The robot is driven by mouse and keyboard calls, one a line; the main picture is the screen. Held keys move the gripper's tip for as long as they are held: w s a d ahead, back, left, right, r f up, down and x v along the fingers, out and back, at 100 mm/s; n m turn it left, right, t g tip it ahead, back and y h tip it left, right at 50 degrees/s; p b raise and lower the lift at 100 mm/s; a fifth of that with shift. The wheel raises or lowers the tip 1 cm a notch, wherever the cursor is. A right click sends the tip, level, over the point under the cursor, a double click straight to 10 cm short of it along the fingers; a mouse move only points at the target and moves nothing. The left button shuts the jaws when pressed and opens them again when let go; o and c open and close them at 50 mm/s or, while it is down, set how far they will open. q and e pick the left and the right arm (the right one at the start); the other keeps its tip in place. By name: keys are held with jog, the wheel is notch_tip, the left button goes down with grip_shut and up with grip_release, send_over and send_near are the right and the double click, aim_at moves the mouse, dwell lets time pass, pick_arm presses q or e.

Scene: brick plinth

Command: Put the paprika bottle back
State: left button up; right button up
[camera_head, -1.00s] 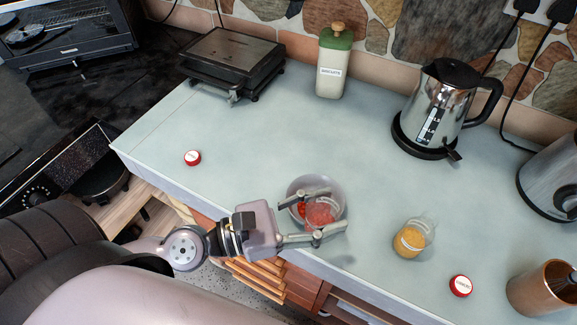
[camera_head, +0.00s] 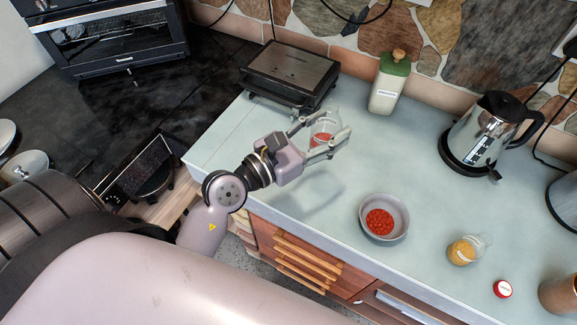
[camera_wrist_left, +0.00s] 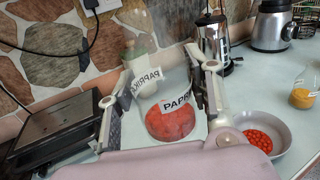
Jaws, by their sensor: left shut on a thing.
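The paprika bottle (camera_head: 324,127) is clear glass with a white label and red contents low inside. My left gripper (camera_head: 326,138) is shut around it, at the left part of the counter near the black grill. In the left wrist view the bottle (camera_wrist_left: 172,122) stands roughly upright between the fingers, with its "PAPRIKA" label partly showing. A shadow on the counter suggests that it is held above the surface. Its mouth looks uncapped. A grey bowl (camera_head: 364,206) with red contents stands to the right. My right gripper is not in view.
Counter between bowl and kettle is clear.

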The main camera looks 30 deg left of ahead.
pick_arm(q)
jog(key=shift+w+a+r, duration=0.15)
jog(key=shift+a, duration=0.3)
notch_tip(320, 180, down, 20)
jog(key=b, duration=1.1)
jog(key=shift+w+d+b, duration=0.15)
jog(key=shift+b, duration=0.15)
jog(key=o, duration=1.2)
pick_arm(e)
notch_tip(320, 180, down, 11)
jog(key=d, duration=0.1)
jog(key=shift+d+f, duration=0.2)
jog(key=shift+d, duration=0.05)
